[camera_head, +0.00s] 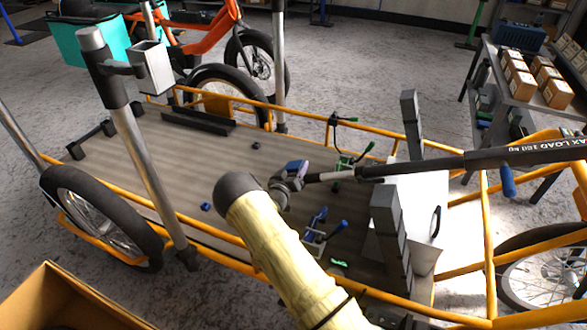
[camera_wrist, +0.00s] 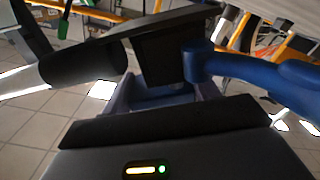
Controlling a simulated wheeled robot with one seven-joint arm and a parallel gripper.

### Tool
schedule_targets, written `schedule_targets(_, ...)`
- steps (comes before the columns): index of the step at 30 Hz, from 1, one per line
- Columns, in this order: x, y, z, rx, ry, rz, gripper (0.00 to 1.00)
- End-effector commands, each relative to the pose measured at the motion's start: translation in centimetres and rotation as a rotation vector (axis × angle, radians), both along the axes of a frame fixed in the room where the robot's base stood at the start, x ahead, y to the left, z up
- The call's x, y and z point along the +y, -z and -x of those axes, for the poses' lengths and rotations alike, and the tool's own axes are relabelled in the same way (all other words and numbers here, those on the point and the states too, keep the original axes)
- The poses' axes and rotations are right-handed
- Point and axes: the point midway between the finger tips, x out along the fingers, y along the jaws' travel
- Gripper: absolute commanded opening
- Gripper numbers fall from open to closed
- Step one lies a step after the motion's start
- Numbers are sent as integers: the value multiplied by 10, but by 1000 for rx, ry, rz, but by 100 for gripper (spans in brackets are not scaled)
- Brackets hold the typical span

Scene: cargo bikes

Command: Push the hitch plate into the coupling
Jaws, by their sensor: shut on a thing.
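In the head view, my gripper (camera_head: 284,188) is small and partly hidden at the end of my arm, over the cargo bed, beside the near end of a long black and grey bar (camera_head: 425,166). The bar carries load lettering. In the wrist view, the jaws of my gripper (camera_wrist: 165,92) are close around the lower part of a dark block (camera_wrist: 165,50). A black cylinder (camera_wrist: 82,64) lies left of the block, and a thick blue lever (camera_wrist: 250,70) extends to its right. I cannot tell which parts are the hitch plate and the coupling, or whether they touch.
The bed (camera_head: 180,165) sits in a yellow frame with a wheel (camera_head: 100,215) at the left. Grey posts stand along it. Blue and green clamps (camera_head: 322,225) lie close to my arm. A shelf with cartons (camera_head: 525,80) is at the right, and a cardboard box (camera_head: 70,300) at the lower left.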

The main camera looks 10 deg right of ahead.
Motion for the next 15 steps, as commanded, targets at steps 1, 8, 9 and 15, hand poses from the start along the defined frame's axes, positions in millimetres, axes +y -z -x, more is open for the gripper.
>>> schedule_targets(1,-1,1,0,-1,0,1,33)
schedule_targets(8,-2,4,1,-2,0,1,33)
schedule_targets(9,-2,3,1,-2,0,1,33)
schedule_targets(15,-2,3,1,-2,0,1,70)
